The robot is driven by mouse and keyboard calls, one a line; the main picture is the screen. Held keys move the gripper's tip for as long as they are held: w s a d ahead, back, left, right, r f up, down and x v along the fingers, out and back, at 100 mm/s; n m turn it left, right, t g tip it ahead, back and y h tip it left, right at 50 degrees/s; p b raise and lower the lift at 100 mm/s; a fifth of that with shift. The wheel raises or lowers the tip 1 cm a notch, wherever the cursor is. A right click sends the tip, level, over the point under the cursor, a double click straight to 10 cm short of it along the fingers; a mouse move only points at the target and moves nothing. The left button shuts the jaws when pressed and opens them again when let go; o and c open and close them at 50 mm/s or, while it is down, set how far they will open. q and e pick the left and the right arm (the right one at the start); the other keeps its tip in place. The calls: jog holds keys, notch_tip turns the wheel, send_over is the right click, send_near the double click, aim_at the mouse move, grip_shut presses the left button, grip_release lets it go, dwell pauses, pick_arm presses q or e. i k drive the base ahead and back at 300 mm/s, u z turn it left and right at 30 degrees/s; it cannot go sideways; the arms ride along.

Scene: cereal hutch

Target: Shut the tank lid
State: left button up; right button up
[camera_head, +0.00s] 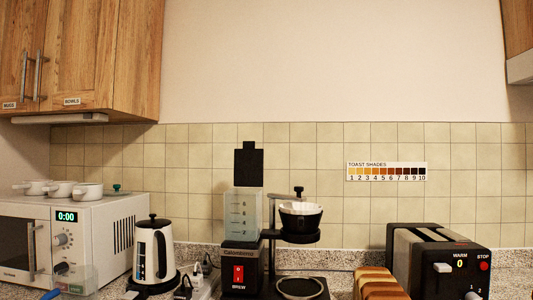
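The coffee maker (239,257) stands on the counter in the middle of the head view, with a red switch above the word BREW. Its clear tank (243,214) has level marks and holds a bluish tint. The black tank lid (248,164) stands upright above the back of the tank, so the tank is open at the top. Neither of my grippers shows in this view.
A black filter basket (300,222) is at the tank's right. A white kettle (153,249) and a microwave (88,237) with white cups on top stand left. A toaster (437,260) and bread (378,284) are right. The space above the lid is clear.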

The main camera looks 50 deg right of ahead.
aim_at(249, 161)
jog(key=k, duration=0.2)
jog(key=z, duration=1.2)
